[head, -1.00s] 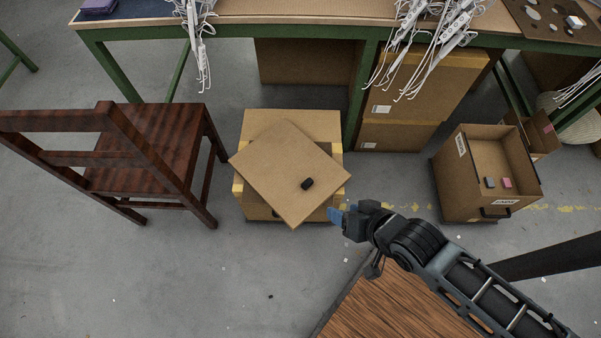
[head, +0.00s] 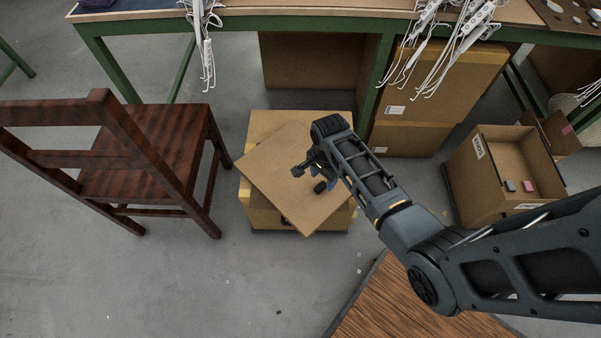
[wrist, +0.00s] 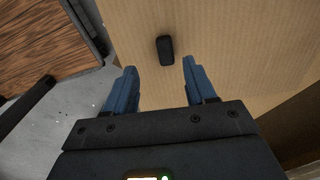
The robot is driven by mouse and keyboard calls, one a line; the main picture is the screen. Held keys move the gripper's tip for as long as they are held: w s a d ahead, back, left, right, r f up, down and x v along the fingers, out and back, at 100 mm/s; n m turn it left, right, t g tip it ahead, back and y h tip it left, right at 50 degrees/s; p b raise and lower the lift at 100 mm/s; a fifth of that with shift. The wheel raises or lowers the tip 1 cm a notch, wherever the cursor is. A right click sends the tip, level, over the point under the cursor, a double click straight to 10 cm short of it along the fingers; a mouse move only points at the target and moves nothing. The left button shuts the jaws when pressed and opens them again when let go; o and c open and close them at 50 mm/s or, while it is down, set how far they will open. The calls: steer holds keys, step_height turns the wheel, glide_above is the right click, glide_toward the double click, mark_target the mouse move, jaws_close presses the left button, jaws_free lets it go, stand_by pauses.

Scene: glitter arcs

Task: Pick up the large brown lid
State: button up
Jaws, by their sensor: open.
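The large brown lid (head: 270,178) is a flat cardboard-coloured square lying askew on top of a cardboard box (head: 262,216). It has a small black knob (head: 320,187) on its upper face. My gripper (head: 311,180) is over the lid, close to the knob, with part of the lid hidden behind my arm. In the wrist view the lid (wrist: 220,35) fills most of the upper picture. The knob (wrist: 165,49) stands ahead of and between the two blue fingertips of my gripper (wrist: 160,70). The fingers are apart with nothing between them.
A dark wooden chair (head: 150,150) stands left of the box. A green-framed workbench (head: 240,27) with hanging white cables is behind. An open box (head: 480,195) with a grey and a pink block stands right. A wooden surface (head: 410,305) is in front.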

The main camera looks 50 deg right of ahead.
mark_target(321, 186)
steer(key=f, duration=0.2)
steer(key=f+b, duration=0.1)
steer(key=f, duration=0.3)
steer(key=shift+w+d+f+b, duration=0.15)
steer(key=shift+w+d+b, duration=0.1)
steer(key=shift+w+b, duration=0.1)
steer(key=shift+c, duration=0.4)
jaws_close()
